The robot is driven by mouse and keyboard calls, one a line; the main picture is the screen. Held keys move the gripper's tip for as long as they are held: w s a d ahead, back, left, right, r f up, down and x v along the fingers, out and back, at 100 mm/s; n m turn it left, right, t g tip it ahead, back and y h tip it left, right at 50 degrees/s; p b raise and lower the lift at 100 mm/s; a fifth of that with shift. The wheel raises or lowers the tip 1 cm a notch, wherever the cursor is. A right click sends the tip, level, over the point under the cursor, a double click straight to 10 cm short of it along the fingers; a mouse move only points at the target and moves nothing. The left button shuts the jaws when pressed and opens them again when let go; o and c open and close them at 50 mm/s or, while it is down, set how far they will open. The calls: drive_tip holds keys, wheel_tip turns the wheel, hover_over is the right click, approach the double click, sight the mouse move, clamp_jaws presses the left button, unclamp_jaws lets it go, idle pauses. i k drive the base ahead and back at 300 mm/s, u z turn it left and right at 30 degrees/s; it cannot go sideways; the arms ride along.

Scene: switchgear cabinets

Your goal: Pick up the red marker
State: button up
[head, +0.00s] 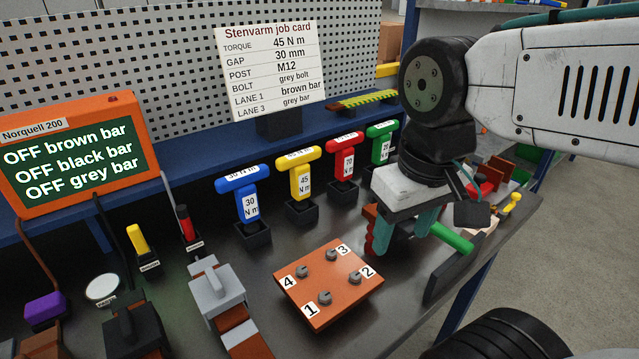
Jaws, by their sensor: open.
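A slim red marker with a dark upper part (186,225) stands upright in a small dark holder at the left of the bench, right of a yellow one. My gripper (402,242) hangs over the right part of the bench with its teal fingers pointing down. It is open, with nothing visible held between the fingers. It is well to the right of the red marker and apart from it. A red object and a green cylinder (450,238) show beside the fingers; my gripper partly hides what lies behind it.
An orange-brown plate with numbered bolts (328,283) lies in front. An orange-framed screen (75,155) and a job card (270,75) stand behind.

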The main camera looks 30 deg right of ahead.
sight(182, 210)
drive_tip(key=k, duration=1)
drive_tip(key=u, duration=0.7)
drive_tip(key=i, duration=1)
drive_tip(key=z, duration=0.35)
